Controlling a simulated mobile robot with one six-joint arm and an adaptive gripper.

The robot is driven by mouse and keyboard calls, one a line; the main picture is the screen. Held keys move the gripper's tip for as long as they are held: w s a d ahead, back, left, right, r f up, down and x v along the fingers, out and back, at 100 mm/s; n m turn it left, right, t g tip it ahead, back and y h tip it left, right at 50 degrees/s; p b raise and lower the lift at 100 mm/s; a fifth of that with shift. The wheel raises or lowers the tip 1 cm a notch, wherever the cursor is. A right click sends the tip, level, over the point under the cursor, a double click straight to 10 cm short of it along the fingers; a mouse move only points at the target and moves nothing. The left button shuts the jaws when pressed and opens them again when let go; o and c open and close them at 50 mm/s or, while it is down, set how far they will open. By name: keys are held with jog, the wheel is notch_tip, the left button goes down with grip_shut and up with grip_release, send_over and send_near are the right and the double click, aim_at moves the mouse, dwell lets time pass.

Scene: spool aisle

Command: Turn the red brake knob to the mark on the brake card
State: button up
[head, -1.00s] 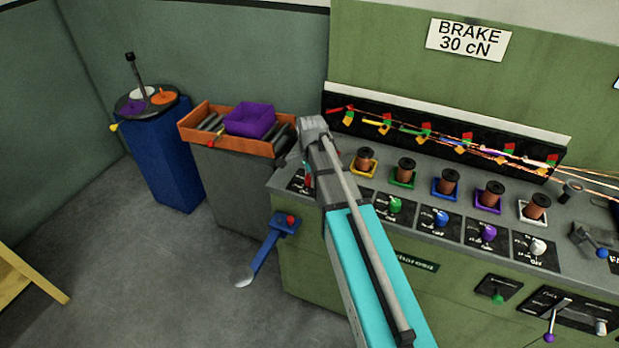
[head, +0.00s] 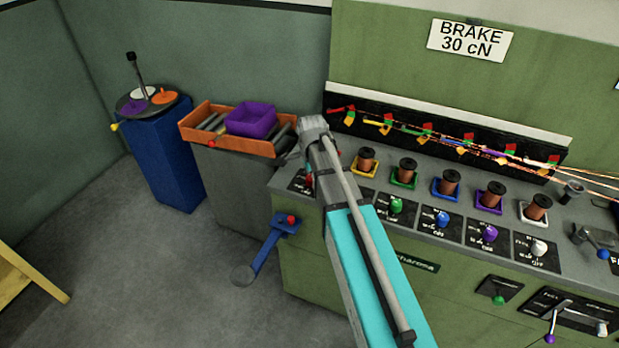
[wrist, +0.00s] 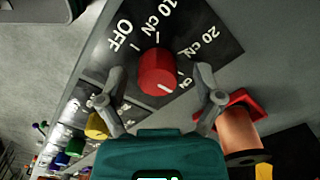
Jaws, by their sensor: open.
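The brake card (head: 471,40) on the green back panel reads "BRAKE 30 cN". The red brake knob (wrist: 157,72) stands on a black dial plate (wrist: 215,48) in the wrist view. OFF, 10 cN and 20 cN are readable; another "cN" label near the right finger is partly hidden. A short white line on the knob points toward the lower right of that view, near this label. My gripper (wrist: 160,88) is open, with one finger on each side of the knob; I cannot tell whether they touch it. In the head view my arm hides most of the knob.
Green (head: 396,206), blue (head: 442,218), purple (head: 489,233) and white (head: 539,247) knobs line the console to the right. Copper spools in coloured trays stand behind them. An orange crate (head: 203,143) and a blue lever (head: 266,252) are to the left.

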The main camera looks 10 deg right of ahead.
aim_at(311, 178)
jog(key=shift+r, duration=0.1)
jog(key=shift+r+n+p, duration=0.3)
jog(key=shift+r+p, duration=0.15)
jog(key=shift+p, duration=0.05)
notch_tip(311, 178, up, 13)
jog(key=n+p, duration=1.1)
jog(key=p, duration=0.1)
jog(key=shift+s+p, duration=0.2)
jog(key=shift+p, duration=0.2)
jog(key=shift+f, duration=0.35)
notch_tip(311, 178, down, 13)
jog(key=b, duration=1.4)
jog(key=shift+f, duration=0.2)
